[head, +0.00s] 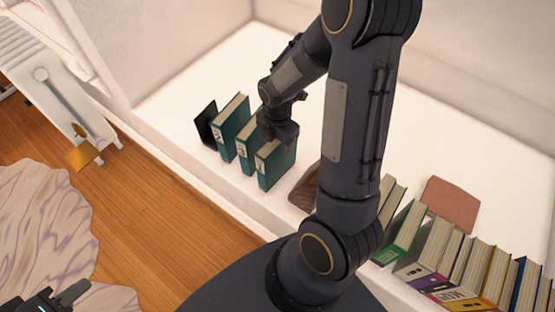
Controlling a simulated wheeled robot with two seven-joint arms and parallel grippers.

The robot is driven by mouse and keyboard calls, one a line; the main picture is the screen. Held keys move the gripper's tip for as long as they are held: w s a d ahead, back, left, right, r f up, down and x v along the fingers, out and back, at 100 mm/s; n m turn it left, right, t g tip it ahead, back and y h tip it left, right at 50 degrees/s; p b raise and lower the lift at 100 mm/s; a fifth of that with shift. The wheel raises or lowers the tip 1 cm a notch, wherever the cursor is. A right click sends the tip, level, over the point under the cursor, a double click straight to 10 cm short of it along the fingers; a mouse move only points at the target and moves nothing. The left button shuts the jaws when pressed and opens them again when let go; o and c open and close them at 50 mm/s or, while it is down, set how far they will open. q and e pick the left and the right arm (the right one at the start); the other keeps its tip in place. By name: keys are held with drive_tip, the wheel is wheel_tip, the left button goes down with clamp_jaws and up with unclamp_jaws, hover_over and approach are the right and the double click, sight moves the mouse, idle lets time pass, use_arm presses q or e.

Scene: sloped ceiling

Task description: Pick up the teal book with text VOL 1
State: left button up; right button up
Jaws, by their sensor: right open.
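Three teal books stand upright in a row on the white ledge, with white labels on their spines. The left one (230,128) seems to read 2 and the middle one (250,145) seems to read 3. The right one (275,166) seems to read 1, so it looks like the VOL 1 book; the small print is hard to read. My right gripper (279,130) is open, just over the top of the right book; its fingertips are hard to make out, and I cannot tell whether they touch. My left gripper (62,296) is at the bottom left corner, partly cut off, far from the books.
A black bookend (206,124) stands left of the teal books. A brown wooden piece (304,187) is to their right, partly behind my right arm. Several other books (440,249) stand farther right, near a reddish flat piece (451,203). The ledge behind the teal books is clear.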

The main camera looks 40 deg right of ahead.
drive_tip(key=shift+f, duration=0.7)
clamp_jaws()
drive_tip(key=shift+w, duration=0.1)
idle(0.8)
